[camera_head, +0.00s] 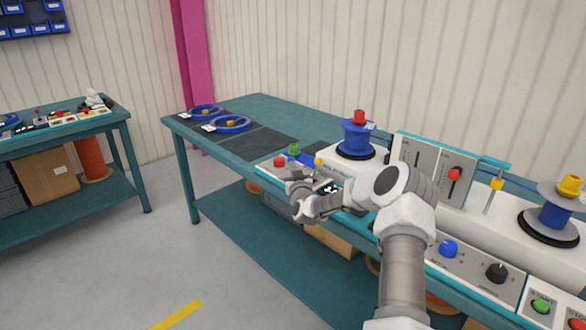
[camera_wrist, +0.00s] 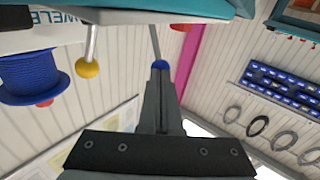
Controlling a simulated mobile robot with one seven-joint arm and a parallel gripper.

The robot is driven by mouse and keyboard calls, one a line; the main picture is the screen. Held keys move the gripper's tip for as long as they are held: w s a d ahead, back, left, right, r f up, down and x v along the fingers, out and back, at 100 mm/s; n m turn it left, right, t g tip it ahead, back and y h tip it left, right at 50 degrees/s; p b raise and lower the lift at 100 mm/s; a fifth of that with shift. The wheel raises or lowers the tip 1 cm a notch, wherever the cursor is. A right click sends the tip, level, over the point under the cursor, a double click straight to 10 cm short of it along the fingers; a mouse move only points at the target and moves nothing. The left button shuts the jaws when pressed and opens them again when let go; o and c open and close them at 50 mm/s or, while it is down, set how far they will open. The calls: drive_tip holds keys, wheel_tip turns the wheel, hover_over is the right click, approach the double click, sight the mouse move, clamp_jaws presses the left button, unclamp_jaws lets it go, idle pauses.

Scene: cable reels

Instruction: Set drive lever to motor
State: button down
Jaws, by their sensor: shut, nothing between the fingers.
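My gripper (camera_head: 297,184) is at the left end of the machine, by the front edge of the bench. Its fingers are shut and empty in the wrist view (camera_wrist: 160,80). A thin grey rod lever with a blue ball (camera_wrist: 160,65) appears right at the fingertips; I cannot tell whether they touch. A lever with a yellow ball (camera_wrist: 88,68) stands left of the fingers, and a yellow knob (camera_head: 318,162) shows near my gripper in the head view. A slider with a red knob (camera_head: 455,174) is on the upright panel. No motor marking is readable, so I cannot tell which is the drive lever.
A blue spool (camera_head: 356,137) and a second spool (camera_head: 556,212) stand on the machine. Red (camera_head: 279,162) and green (camera_head: 293,149) knobs sit beside my gripper. A blue knob (camera_head: 448,249) and black dial (camera_head: 497,273) are on the front. Blue cable coils (camera_head: 231,124) lie at bench left.

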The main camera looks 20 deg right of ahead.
drive_tip(key=shift+w+d+r+m, duration=0.1)
drive_tip(key=shift+d+r+m, duration=0.2)
drive_tip(key=shift+m, duration=0.1)
drive_tip(key=shift+w+d+r+m+g+y+p, duration=0.2)
drive_tip(key=shift+d+r+m+g, duration=0.15)
drive_tip(key=shift+m+g, duration=0.15)
drive_tip(key=shift+w+d+r+m+g+y+p, duration=0.15)
drive_tip(key=shift+d+r+m+g, duration=0.15)
drive_tip(key=shift+m+g, duration=0.2)
drive_tip(key=shift+w+d+r+m+g+y, duration=0.1)
drive_tip(key=shift+d+m+g+y, duration=0.15)
drive_tip(key=shift+d+m, duration=0.2)
drive_tip(key=shift+w+d+r+m+g+y, duration=0.1)
drive_tip(key=shift+d+m+g, duration=0.25)
drive_tip(key=shift+d+m, duration=0.1)
drive_tip(key=shift+d+f, duration=0.1)
drive_tip(key=shift+f, duration=0.05)
